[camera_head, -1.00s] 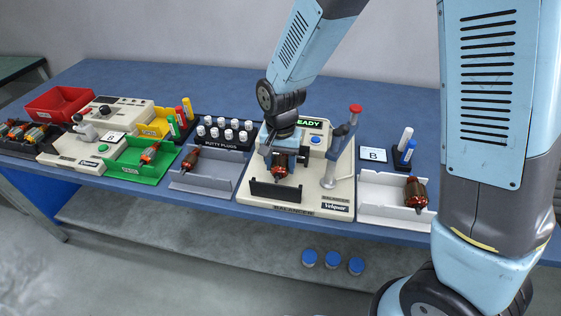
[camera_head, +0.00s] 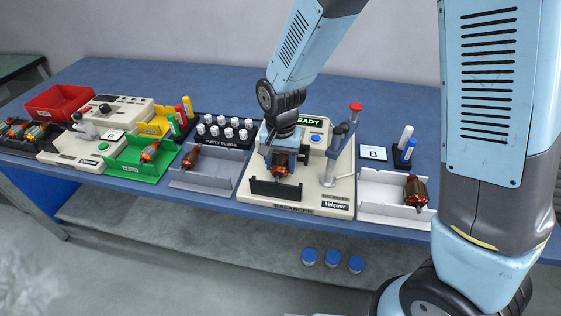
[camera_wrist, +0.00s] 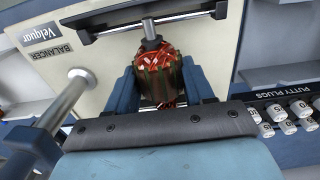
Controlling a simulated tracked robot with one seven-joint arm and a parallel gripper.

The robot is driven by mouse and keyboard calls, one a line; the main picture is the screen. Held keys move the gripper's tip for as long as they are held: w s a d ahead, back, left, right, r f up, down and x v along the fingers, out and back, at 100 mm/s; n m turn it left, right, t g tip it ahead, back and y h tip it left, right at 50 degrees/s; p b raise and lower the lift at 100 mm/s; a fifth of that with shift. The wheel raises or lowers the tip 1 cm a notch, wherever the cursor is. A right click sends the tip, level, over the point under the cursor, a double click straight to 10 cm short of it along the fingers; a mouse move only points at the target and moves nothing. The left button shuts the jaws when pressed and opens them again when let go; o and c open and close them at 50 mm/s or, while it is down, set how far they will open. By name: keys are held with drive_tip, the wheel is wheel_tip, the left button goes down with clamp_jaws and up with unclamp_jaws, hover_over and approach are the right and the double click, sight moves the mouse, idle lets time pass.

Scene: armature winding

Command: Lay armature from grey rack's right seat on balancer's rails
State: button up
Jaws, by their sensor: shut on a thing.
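The armature (camera_head: 280,168), with copper-red windings and a steel shaft, is at the balancer (camera_head: 325,200), between its black front plate and my arm. In the wrist view the armature (camera_wrist: 159,70) sits between the two blue fingers of my gripper (camera_wrist: 160,82), which is shut on it. Its shaft end points at the dark bar of the balancer (camera_wrist: 90,75). I cannot tell whether the shaft rests on the rails. The grey rack (camera_head: 205,175) holds one armature (camera_head: 191,158) in its left part; its right part is empty.
A white tray (camera_head: 385,215) with an armature (camera_head: 415,190) stands right of the balancer. The balancer's post (camera_head: 330,170) with a red knob (camera_head: 356,107) rises close to my gripper's right. Putty plugs (camera_head: 225,128) stand behind the grey rack. A green tray (camera_head: 135,165) lies further left.

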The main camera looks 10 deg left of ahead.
drive_tip(key=shift+f, duration=0.35)
idle(0.5)
drive_tip(key=o, duration=1.4)
wheel_tip(320, 180, up, 14)
drive_tip(key=shift+f, duration=0.15)
drive_tip(key=shift+w+d, duration=0.1)
